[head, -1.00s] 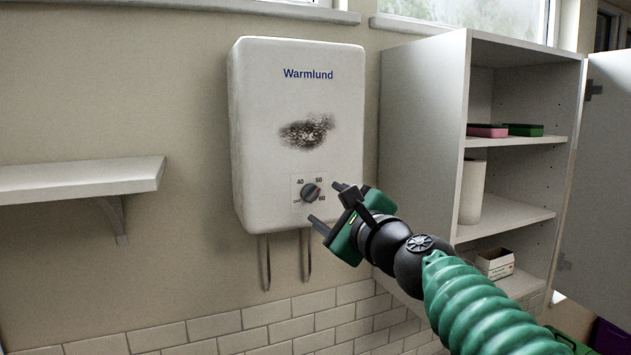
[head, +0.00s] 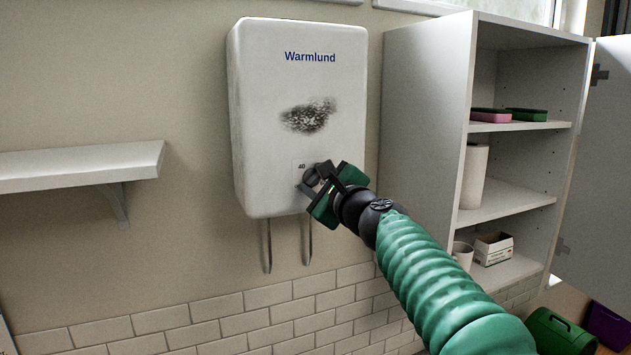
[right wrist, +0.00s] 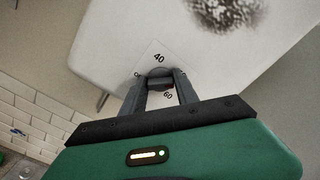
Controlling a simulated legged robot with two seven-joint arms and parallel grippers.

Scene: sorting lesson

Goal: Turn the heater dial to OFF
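The white Warmlund heater (head: 262,110) hangs on the wall, with a sooty dark patch on its front. Its grey dial (head: 310,177) is low on the front, mostly covered by my right gripper (head: 316,178). In the right wrist view the dial (right wrist: 160,80) sits between the fingertips, which appear closed against both its sides. The marks 40, 60 and part of OFF show around it there; 50 is hidden. I cannot tell where the dial points. My left gripper is not in view.
An open cabinet (head: 425,120) with sponges, a paper roll (head: 473,178) and a small box (head: 493,248) stands right of the heater. An empty wall shelf (head: 75,165) is at the left. Two pipes (head: 306,240) hang below the heater.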

